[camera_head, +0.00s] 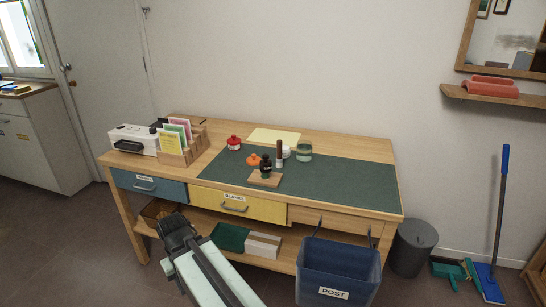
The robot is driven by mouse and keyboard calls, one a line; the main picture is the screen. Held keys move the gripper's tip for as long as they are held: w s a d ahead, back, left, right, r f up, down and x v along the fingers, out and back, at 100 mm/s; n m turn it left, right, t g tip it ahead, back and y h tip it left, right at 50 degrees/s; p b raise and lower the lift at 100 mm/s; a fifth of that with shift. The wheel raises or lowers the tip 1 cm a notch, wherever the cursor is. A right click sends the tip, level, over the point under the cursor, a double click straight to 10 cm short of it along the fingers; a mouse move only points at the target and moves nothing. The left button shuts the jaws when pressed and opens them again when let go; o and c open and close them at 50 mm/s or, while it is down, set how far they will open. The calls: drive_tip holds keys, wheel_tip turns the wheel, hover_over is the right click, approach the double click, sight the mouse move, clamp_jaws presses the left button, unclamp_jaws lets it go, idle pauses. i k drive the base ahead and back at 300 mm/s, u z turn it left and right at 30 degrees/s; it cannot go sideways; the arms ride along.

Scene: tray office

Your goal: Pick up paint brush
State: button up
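I cannot clearly make out a paint brush. A small upright brown item with a pale lower part (279,152) stands on the green mat (345,181) of the desk; it is too small to identify. A dark bottle (266,167) stands by a small wooden block (264,180) just in front of it. My gripper (176,226) is low in front of the desk's left half, near the drawer fronts and apart from the mat items. Its fingertips are not clear, and I see nothing held in it.
On the desk are a red pot (234,143), an orange pot (253,160), a glass jar (304,152), a card rack (184,151) and a white machine (134,139). A blue POST bin (338,263) stands in front at right. The mat's right half is clear.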

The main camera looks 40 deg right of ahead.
sight(279, 142)
drive_tip(key=i, duration=0.85)
